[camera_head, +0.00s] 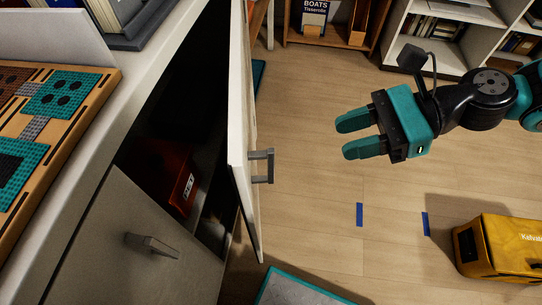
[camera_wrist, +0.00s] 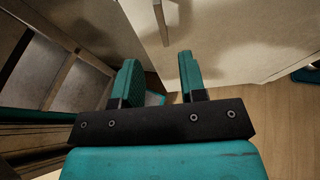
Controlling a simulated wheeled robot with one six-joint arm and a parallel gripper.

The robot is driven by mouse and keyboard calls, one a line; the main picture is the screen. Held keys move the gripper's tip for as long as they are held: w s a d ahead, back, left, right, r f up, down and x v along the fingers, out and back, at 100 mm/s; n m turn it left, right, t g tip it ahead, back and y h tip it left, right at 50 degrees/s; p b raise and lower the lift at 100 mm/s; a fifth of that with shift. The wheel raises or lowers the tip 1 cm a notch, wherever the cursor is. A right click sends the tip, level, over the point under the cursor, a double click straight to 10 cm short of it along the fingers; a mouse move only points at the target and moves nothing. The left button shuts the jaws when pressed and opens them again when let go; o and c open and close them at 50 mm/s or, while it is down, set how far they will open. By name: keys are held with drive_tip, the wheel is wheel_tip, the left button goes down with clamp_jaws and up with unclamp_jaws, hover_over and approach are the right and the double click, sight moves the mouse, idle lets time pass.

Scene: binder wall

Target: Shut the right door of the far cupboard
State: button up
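The cupboard (camera_head: 110,240) stands at the left of the head view. Its right door (camera_head: 241,100) is swung wide open and seen nearly edge-on, with a grey bar handle (camera_head: 262,166) facing right. The other door, with its own handle (camera_head: 150,245), looks shut. My gripper (camera_head: 344,136) is open and empty, to the right of the open door and apart from it, fingers pointing left. In the wrist view my gripper (camera_wrist: 158,62) shows a clear gap between the teal fingers. A pale panel (camera_wrist: 225,35) with a bar handle (camera_wrist: 162,22) shows beyond them, probably the open door.
A red box (camera_head: 175,180) lies inside the dark cupboard. A board with teal panels (camera_head: 60,95) rests on the cupboard top. A yellow case (camera_head: 500,248) stands on the floor at right. A teal-edged mat (camera_head: 295,290) lies below the door. Shelves line the back.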

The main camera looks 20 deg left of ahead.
sight(270, 159)
drive_tip(key=b+x, duration=0.1)
drive_tip(key=x, duration=1.2)
drive_tip(key=shift+a+f, duration=0.1)
drive_tip(key=shift+a, duration=0.05)
clamp_jaws()
